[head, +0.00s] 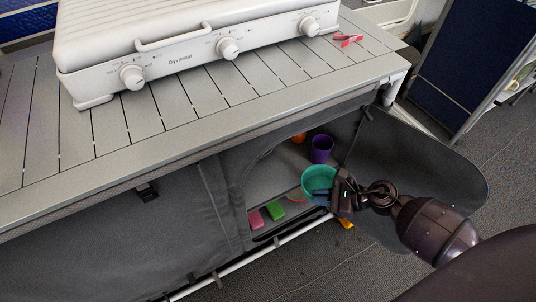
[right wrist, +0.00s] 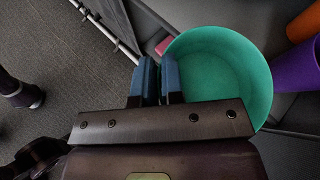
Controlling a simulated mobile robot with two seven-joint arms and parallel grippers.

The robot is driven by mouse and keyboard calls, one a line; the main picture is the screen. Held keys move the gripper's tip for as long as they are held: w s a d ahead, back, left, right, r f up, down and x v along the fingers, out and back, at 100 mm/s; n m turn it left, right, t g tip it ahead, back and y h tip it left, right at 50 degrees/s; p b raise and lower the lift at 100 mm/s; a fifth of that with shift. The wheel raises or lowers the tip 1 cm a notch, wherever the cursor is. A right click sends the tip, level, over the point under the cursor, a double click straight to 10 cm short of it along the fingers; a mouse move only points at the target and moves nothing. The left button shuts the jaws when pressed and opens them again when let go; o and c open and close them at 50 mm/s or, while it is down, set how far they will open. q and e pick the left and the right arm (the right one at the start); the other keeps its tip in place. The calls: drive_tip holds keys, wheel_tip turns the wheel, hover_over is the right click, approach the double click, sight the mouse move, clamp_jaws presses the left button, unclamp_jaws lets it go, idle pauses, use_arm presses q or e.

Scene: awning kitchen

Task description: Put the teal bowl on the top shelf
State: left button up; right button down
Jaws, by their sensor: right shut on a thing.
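The teal bowl (head: 318,180) is at the open front of the fabric cupboard under the counter. In the right wrist view the bowl (right wrist: 225,75) shows its hollow inside, with its left rim between the blue finger pads. My right gripper (head: 330,192) is shut on that rim; it also shows in the right wrist view (right wrist: 158,80). The upper shelf (head: 270,180) inside the cupboard is a grey surface behind and left of the bowl. Whether the bowl touches the shelf I cannot tell. My left gripper is not in view.
A purple cup (head: 321,148) and an orange item (head: 299,138) stand deeper in the cupboard. Pink (head: 256,219) and green (head: 276,210) blocks lie lower down at the front. The fabric door flap (head: 420,165) hangs open at right. A white grill (head: 190,45) stands on the slatted counter.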

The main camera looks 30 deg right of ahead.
drive_tip(key=shift+w+f, duration=0.2)
drive_tip(key=shift+f, duration=0.15)
drive_tip(key=w+a, duration=1.1)
drive_tip(key=shift+w+a, duration=0.25)
drive_tip(key=shift+a, duration=0.15)
drive_tip(key=f, duration=0.1)
drive_tip(key=f+b, duration=0.1)
drive_tip(key=a+f+b, duration=0.1)
drive_tip(key=shift+w+f, duration=0.25)
drive_tip(key=shift+f, duration=0.05)
drive_tip(key=shift+w+b, duration=0.1)
drive_tip(key=shift+b, duration=0.2)
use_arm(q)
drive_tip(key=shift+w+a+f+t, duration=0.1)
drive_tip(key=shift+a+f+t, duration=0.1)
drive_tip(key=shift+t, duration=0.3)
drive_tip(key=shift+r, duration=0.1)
use_arm(e)
drive_tip(key=shift+r, duration=0.15)
drive_tip(key=c, duration=1.2)
unclamp_jaws()
